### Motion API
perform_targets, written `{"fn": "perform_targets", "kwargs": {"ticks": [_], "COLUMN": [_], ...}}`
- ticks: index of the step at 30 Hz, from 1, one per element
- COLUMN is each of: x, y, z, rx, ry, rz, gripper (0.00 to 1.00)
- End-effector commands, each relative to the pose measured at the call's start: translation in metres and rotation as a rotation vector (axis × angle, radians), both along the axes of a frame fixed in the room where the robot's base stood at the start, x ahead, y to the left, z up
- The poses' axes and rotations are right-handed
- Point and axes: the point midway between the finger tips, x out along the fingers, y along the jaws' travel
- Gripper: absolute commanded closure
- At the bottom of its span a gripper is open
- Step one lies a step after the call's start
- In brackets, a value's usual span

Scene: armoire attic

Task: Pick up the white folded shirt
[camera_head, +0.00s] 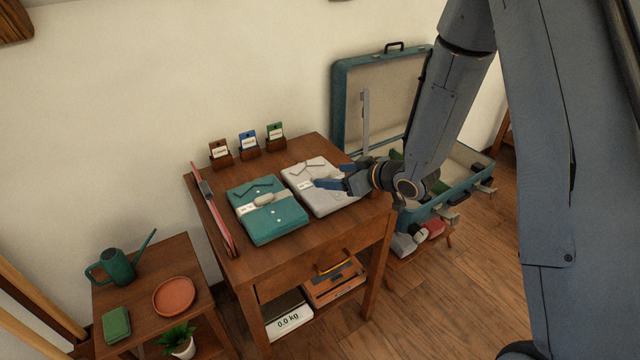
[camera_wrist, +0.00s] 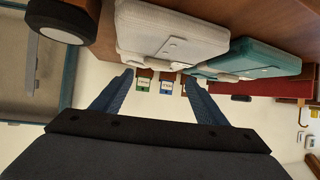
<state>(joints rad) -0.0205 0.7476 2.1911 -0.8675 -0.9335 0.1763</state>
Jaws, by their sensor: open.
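The white folded shirt (camera_head: 322,190) lies flat on the wooden table, to the right of a teal folded shirt (camera_head: 267,210). My gripper (camera_head: 331,178) is over the right part of the white shirt in the head view and hides some of it. In the wrist view the white shirt (camera_wrist: 170,32) is at the top, beyond and above the fingertips, with the teal shirt (camera_wrist: 255,58) to its right. My gripper (camera_wrist: 158,80) is open, and nothing is between its fingers. Whether a finger touches the white shirt I cannot tell.
Three small card holders (camera_head: 248,144) stand along the table's back edge. A red-framed panel (camera_head: 213,208) stands at the table's left. An open teal suitcase (camera_head: 462,190) is at the right. A low side table (camera_head: 140,290) with a watering can (camera_head: 118,266) is at the left.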

Motion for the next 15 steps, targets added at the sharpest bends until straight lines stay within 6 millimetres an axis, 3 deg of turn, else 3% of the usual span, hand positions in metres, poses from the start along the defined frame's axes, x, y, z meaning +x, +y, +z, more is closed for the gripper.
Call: {"fn": "perform_targets", "kwargs": {"ticks": [15], "x": [0.035], "y": [0.027], "z": [-0.029], "rx": [-0.001], "ry": [0.000], "rz": [-0.001], "gripper": [0.33]}}
